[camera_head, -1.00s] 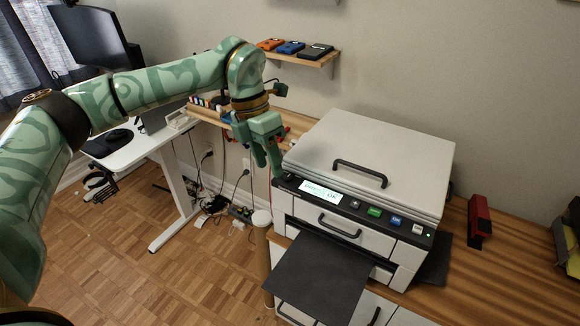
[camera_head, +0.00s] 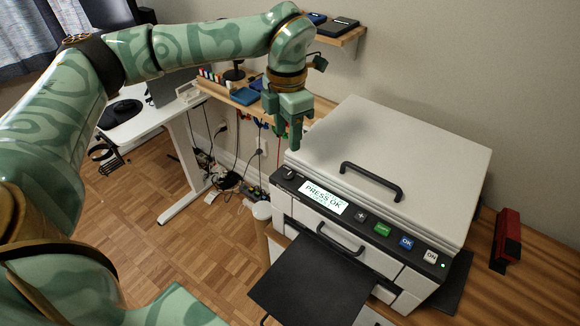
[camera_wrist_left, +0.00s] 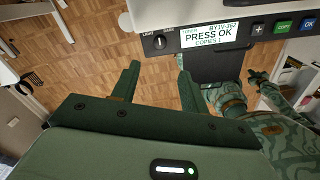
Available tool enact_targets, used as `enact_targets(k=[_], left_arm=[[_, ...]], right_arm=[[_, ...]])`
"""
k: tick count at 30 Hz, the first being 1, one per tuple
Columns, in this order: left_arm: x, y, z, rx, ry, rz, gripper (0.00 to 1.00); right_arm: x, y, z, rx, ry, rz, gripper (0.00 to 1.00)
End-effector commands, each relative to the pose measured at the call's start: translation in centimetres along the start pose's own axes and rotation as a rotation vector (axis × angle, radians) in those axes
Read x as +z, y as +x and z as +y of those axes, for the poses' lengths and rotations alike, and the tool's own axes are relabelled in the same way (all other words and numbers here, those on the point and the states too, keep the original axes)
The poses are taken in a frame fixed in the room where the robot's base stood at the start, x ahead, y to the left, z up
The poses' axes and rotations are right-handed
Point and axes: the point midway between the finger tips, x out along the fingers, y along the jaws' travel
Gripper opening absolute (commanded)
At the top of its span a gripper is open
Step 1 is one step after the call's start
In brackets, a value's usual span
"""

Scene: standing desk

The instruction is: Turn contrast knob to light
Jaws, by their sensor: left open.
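The contrast knob (camera_head: 289,174) is a small dark knob at the left end of the copier's black control panel. The screen (camera_head: 324,197) reads PRESS OK.
The copier lid (camera_head: 400,165) with its dark handle (camera_head: 370,181) is closed. Panel buttons, including a green one (camera_head: 382,229) and a blue one (camera_head: 406,243), lie right of the screen. A black tray (camera_head: 315,280) juts out in front. A red stapler-like object (camera_head: 506,238) stands at right.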

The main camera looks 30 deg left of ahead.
Motion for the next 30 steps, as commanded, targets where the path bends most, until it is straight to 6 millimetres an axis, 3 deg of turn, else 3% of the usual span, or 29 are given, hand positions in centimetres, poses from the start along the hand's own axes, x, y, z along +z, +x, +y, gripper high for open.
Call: enact_targets(k=[1, 6, 12, 18, 26, 30], left_arm=[[-0.1, 1.8, 0.0, -0.003, 0.001, 0.006, 0.44], [-0.1, 6.1, -0.1, -0.003, 0.0, 0.005, 0.44], [0.0, 9.5, -0.1, -0.003, 0.0, 0.003, 0.44], [0.0, 10.8, -0.1, -0.001, 0.001, 0.001, 0.44], [0.0, 10.8, -0.1, -0.001, 0.001, 0.0, 0.44], [0.0, 10.8, -0.1, -0.001, 0.001, 0.0, 0.06]], right_arm=[[0.3, 0.5, -0.1, -0.002, 0.0, -0.006, 0.0], [0.2, 1.4, -0.1, -0.002, -0.001, -0.007, 0.0], [-0.1, 2.1, 0.0, -0.001, -0.001, -0.001, 0.0], [-0.1, 2.3, -0.1, -0.003, 0.0, -0.002, 0.0], [-0.2, 2.3, -0.4, -0.006, 0.0, 0.0, 0.0], [-0.2, 2.3, -0.4, -0.007, 0.001, 0.0, 0.0]])
